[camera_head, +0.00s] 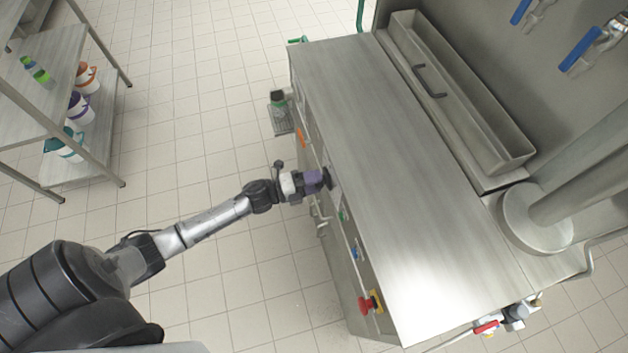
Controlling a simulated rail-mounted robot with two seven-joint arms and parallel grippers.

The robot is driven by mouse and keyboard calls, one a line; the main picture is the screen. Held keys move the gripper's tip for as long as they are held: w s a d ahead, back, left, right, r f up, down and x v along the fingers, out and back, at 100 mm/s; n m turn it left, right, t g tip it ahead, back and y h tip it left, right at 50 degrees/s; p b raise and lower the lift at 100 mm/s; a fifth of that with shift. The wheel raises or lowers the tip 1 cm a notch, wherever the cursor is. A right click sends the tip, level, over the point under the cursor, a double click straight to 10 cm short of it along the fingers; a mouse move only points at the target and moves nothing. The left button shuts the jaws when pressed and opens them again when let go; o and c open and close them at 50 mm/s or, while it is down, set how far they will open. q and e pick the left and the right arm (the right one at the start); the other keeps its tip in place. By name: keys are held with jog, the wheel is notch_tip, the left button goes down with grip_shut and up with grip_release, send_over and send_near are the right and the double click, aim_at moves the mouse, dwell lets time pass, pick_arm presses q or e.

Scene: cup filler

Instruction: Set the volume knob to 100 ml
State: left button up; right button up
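The cup filler is a steel machine (385,190) with a row of controls along its left-facing front panel. My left gripper (327,179) is at the upper middle of that panel, close to or touching it. Dark parts show at its tip, and I cannot tell whether they are fingers or a knob. The volume knob cannot be made out; the gripper may cover it. Its setting and scale cannot be read. Whether the gripper is open or shut does not show. My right gripper is out of view.
Below my gripper on the panel are a green button (342,214), a blue control (356,251) and a red stop button (366,305). A shelf (90,165) with containers is at left; tiled floor between is clear.

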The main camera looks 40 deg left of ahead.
pick_arm(q)
jog(key=o, duration=0.4)
jog(key=shift+c, duration=0.2)
jog(key=v, duration=1.3)
jog(key=shift+s+a, duration=0.25)
jog(key=shift+s, duration=0.05)
